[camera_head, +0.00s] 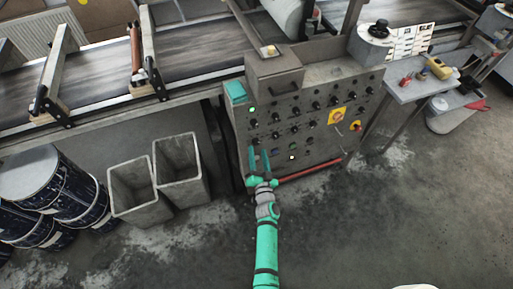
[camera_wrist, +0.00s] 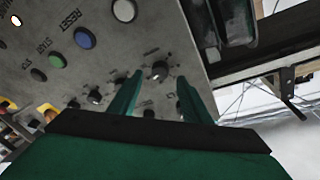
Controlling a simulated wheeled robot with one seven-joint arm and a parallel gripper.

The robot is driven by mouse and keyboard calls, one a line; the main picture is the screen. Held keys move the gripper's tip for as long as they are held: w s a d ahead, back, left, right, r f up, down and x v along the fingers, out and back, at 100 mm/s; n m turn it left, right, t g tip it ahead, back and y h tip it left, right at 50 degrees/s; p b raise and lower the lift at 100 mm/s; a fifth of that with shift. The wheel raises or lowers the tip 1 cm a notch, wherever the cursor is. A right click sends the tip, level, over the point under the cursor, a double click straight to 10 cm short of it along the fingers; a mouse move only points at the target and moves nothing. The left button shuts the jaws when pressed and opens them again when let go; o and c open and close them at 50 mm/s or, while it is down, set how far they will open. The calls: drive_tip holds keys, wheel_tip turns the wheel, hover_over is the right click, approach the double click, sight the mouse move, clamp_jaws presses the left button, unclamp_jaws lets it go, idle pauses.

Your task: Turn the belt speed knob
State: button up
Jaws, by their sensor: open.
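The grey control panel (camera_head: 310,120) carries several small black knobs in rows, a lit green light and a yellow-backed switch. My green gripper (camera_head: 259,152) is at its lower left part, fingers pointing at the panel. In the wrist view my gripper (camera_wrist: 158,77) is open and empty. Another black knob (camera_wrist: 95,96) is left of the left finger. The small labels are too blurred to tell which is belt speed.
Blue, green and white buttons (camera_wrist: 85,38) sit above the knobs; the blue one is marked RESET. Two grey bins (camera_head: 180,170) and dark drums (camera_head: 60,195) stand left. The conveyor (camera_head: 90,80) runs behind; a side table (camera_head: 420,85) is right. Floor in front is clear.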

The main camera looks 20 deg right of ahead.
sight(256, 143)
drive_tip(key=shift+w+d, duration=0.15)
drive_tip(key=shift+w, duration=0.7)
drive_tip(key=shift+w+d, duration=0.15)
drive_tip(key=shift+w, duration=0.7)
drive_tip(key=c, duration=1)
drive_tip(key=shift+c, duration=0.2)
